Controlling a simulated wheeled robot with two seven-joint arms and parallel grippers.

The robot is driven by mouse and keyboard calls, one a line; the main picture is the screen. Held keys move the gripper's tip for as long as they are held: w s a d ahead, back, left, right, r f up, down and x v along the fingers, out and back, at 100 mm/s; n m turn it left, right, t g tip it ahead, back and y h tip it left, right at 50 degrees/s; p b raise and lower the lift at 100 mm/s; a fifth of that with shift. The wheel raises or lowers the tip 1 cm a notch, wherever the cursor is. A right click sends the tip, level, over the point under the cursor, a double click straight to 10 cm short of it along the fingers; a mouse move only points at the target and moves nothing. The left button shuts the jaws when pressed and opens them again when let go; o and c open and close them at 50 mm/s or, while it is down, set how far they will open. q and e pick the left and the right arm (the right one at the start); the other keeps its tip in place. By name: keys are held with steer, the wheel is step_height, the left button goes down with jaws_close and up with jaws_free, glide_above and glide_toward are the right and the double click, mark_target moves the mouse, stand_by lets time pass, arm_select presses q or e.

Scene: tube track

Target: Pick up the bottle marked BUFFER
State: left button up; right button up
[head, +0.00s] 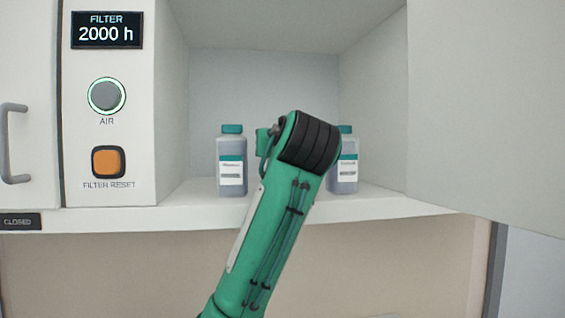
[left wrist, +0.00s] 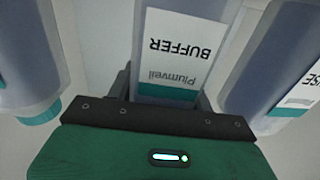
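The bottle marked BUFFER (left wrist: 181,50) has a white label with a teal band, shown upside down in the left wrist view. My left gripper (left wrist: 166,88) has one finger on each side of this bottle, close to its sides. I cannot tell whether the fingers press on it. In the head view my green left arm (head: 265,230) reaches into the cabinet and hides the gripper and most or all of this bottle. My right gripper is in neither view.
Similar teal-capped bottles stand close on both sides, one left (head: 231,165) and one right (head: 346,165), partly behind my wrist. They stand on the cabinet shelf (head: 190,200). An open door (head: 485,100) is at right, a control panel (head: 108,180) at left.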

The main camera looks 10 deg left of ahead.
arm_select(q)
steer(key=c, duration=0.6)
steer(key=shift+r, duration=0.15)
